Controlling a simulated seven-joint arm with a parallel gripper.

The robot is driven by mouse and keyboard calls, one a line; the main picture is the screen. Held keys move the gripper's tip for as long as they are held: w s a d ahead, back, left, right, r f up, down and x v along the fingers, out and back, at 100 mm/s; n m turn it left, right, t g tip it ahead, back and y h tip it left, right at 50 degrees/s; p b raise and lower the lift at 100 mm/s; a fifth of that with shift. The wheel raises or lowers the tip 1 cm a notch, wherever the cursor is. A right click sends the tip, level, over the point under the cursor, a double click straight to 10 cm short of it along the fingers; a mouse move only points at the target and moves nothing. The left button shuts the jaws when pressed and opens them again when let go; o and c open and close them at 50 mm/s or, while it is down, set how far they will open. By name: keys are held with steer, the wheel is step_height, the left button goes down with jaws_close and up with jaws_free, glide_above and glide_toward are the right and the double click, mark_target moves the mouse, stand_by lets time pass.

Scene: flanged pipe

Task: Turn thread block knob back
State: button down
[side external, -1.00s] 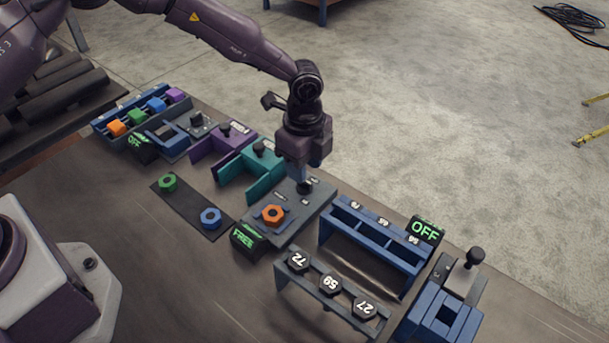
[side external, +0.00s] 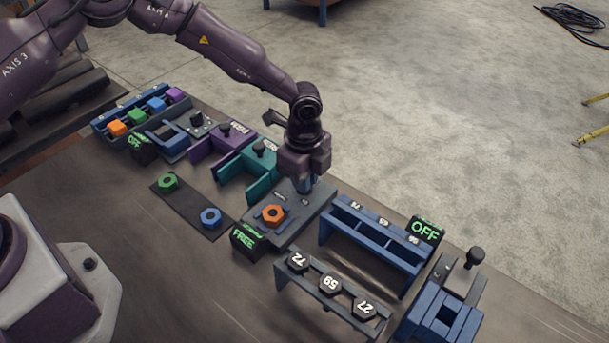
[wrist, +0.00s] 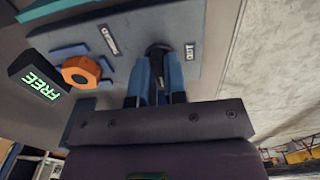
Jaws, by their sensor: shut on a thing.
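The thread block is a grey plate (side external: 318,207) with an orange nut (side external: 273,214) near its left end and a black display (side external: 247,240) reading FREE in green. In the wrist view, the nut (wrist: 80,71) and the display (wrist: 41,84) lie left of my fingers. My gripper (side external: 305,186) is down over the plate's far end. In the wrist view, the blue fingers of my gripper (wrist: 158,72) are shut on the dark knob (wrist: 158,49), whose round top shows beyond them. The plate carries a label reading OUT to the right of the knob.
Close to the right stand a blue slotted rack (side external: 372,250) with an OFF display (side external: 425,231) and a rack of numbered black pieces (side external: 330,285). A teal bracket (side external: 250,170) stands just left. A dark mat (side external: 190,205) holds a green nut and a blue nut.

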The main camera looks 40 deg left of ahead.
steer(key=n, duration=0.4)
steer(key=shift+n, duration=2.9)
steer(key=c, duration=1.2)
jaws_free()
steer(key=shift+o, duration=0.2)
step_height(320, 180, up, 13)
